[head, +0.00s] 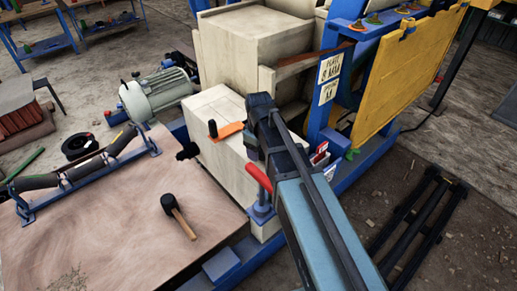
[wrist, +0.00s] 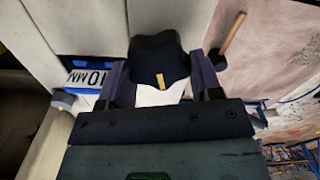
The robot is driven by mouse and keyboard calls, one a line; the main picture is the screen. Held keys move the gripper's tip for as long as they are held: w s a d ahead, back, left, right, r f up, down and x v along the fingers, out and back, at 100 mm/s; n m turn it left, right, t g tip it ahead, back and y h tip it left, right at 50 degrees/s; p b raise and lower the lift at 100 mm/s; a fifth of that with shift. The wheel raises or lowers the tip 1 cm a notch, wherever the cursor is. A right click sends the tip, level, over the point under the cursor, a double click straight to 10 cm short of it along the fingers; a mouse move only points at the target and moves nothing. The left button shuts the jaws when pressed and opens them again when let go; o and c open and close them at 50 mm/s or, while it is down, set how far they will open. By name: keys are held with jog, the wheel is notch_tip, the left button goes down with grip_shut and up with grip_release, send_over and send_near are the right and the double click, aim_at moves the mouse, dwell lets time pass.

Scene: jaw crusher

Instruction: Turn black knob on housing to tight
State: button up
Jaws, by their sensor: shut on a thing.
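The black knob (wrist: 158,52) is lobed and has a short yellow mark on its face, pointing down in the wrist view. My gripper (wrist: 160,78) is shut on it, with one finger on its left side and one on its right. The pale cream housing (wrist: 87,30) lies behind the knob. It also shows in the head view (head: 220,165), where my arm covers part of it and hides my fingertips. A separate dark lobed piece (head: 187,151) sticks out at the housing's left side; I cannot tell whether it is the same knob.
A blue-edged label reading "10 MM" (wrist: 90,77) is left of the knob. A black-headed mallet (head: 178,216) lies on the wooden table (head: 110,240). A red handle (head: 258,177) stands close beside my arm.

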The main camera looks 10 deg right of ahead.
jog(key=m, duration=0.4)
jog(key=shift+w+d+m, duration=0.1)
jog(key=shift+d+m, duration=0.05)
jog(key=shift+m, duration=0.15)
jog(key=m, duration=0.4)
jog(key=shift+d, duration=0.1)
jog(key=shift+m, duration=0.3)
jog(key=o, duration=0.9)
notch_tip(320, 180, up, 11)
jog(key=p, duration=1.1)
